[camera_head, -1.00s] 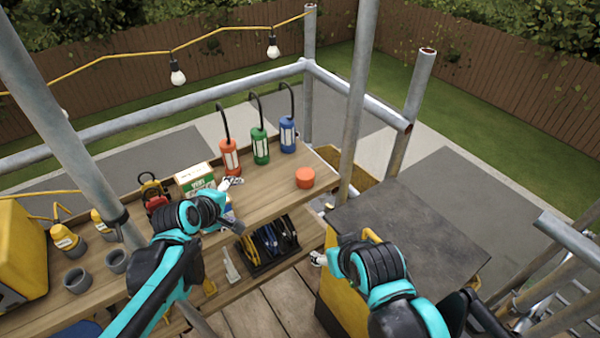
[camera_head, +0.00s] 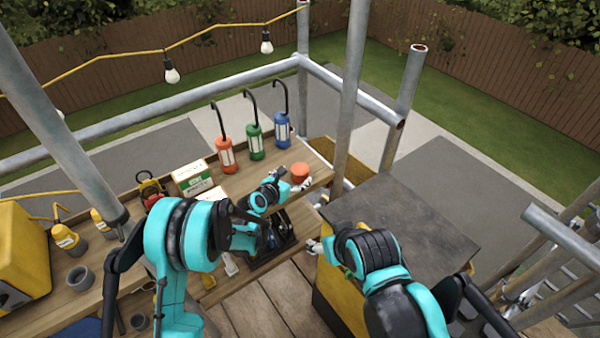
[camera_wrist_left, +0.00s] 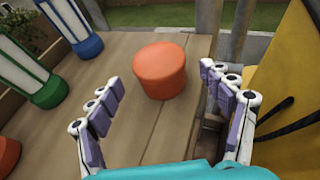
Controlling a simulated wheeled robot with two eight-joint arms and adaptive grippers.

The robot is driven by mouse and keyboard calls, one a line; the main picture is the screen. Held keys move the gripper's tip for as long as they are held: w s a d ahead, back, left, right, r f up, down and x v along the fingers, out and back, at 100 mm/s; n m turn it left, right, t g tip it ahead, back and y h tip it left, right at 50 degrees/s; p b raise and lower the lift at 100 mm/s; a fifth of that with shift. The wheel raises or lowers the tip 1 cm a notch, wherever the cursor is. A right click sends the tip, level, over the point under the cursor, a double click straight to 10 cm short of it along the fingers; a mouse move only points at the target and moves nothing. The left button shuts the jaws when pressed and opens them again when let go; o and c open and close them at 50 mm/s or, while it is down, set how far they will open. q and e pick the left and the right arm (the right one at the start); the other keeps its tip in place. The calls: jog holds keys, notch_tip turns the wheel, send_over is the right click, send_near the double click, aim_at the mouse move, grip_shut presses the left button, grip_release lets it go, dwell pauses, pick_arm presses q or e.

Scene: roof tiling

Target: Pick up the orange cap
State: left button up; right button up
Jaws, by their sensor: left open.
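The orange cap (camera_head: 299,172) is a short round piece standing on the upper wooden shelf, near its right end. In the left wrist view the cap (camera_wrist_left: 160,70) sits ahead of my left gripper (camera_wrist_left: 160,95), between the lines of its two spread fingers and apart from both. My left gripper (camera_head: 301,185) is open and empty, close to the cap's near side in the head view. My right arm's wrist shows over the dark-topped box; its gripper (camera_head: 314,246) is mostly hidden, so its jaws cannot be read.
Red (camera_head: 225,156), green (camera_head: 256,141) and blue (camera_head: 283,129) hooked lamps stand along the shelf's back edge. A green and white box (camera_head: 193,178) stands left of my arm. A grey pole (camera_head: 348,100) rises just right of the cap. A dark-topped yellow cabinet (camera_head: 420,225) stands at right.

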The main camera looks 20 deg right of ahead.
aim_at(300, 172)
pick_arm(q)
jog(key=x, duration=0.2)
jog(key=b+x, duration=0.1)
jog(key=x, duration=0.1)
jog(key=shift+s+f+b, duration=0.1)
jog(key=shift+f+b, duration=0.2)
jog(key=shift+w+d, duration=0.25)
jog(key=shift+w, duration=0.05)
jog(key=c, duration=1.2)
jog(key=shift+r, duration=0.15)
